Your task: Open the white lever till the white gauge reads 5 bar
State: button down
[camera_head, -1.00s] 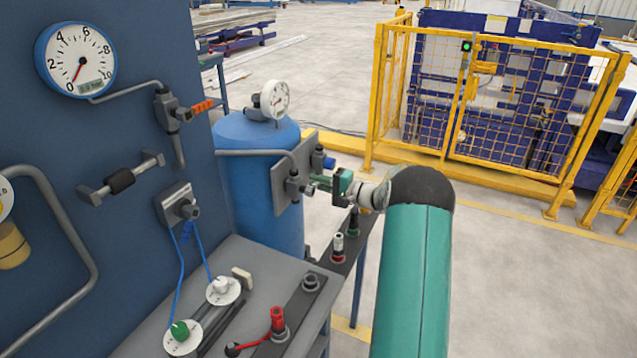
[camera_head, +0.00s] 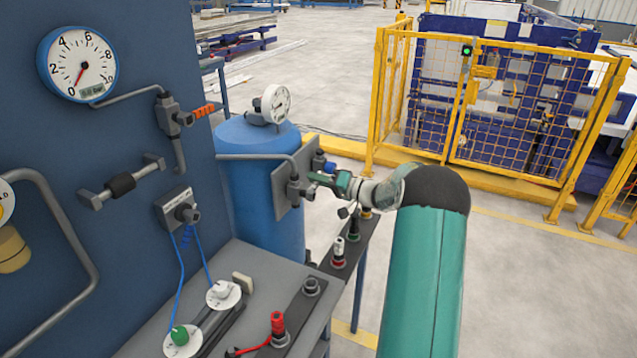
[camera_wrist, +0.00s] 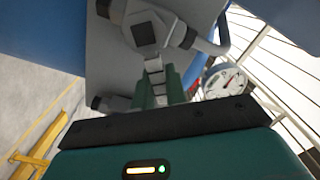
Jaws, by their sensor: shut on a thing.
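The white gauge (camera_head: 276,104) has a white rim and face and sits above the blue tank; it also shows at the right in the wrist view (camera_wrist: 225,81). Its red needle is visible there, but the figures are too small to read. My gripper (camera_head: 318,178) is at the valve on the grey plate beside the tank. In the wrist view its green fingers (camera_wrist: 155,90) are shut on a pale lever (camera_wrist: 154,67) that comes out of the valve body (camera_wrist: 146,32). The fingers hide most of the lever, and its angle is hard to tell.
A blue-rimmed gauge (camera_head: 77,63) and an orange-handled valve (camera_head: 203,111) are on the blue panel at left. A bench (camera_head: 245,262) with dials and a red lever stands below.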

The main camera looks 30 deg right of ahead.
aim_at(312, 192)
jog(key=n, duration=0.2)
jog(key=a+r+n, duration=0.1)
jog(key=s+n, duration=0.1)
jog(key=n, duration=0.1)
jog(key=shift+s+a+r+n, duration=0.1)
jog(key=shift+a+r+n, duration=0.2)
jog(key=shift+r, duration=0.1)
jog(key=n, duration=0.1)
jog(key=a+n, duration=0.1)
jog(key=n, duration=0.1)
jog(key=shift+s+a+r, duration=0.1)
jog(key=shift+s+r, duration=0.1)
jog(key=shift+s, duration=0.15)
jog(key=shift+s+a+n, duration=0.15)
jog(key=shift+a+n, duration=0.05)
jog(key=shift+n, duration=0.4)
jog(key=shift+s+a+n, duration=0.1)
jog(key=shift+a+n, duration=0.1)
jog(key=shift+n, duration=0.4)
jog(key=c, duration=1.4)
grip_release()
jog(key=shift+s+r, duration=0.1)
jog(key=shift+c, duration=0.2)
jog(key=shift+a, duration=0.1)
jog(key=v, duration=1.3)
jog(key=shift+s+d, duration=0.2)
jog(key=shift+d, duration=0.05)
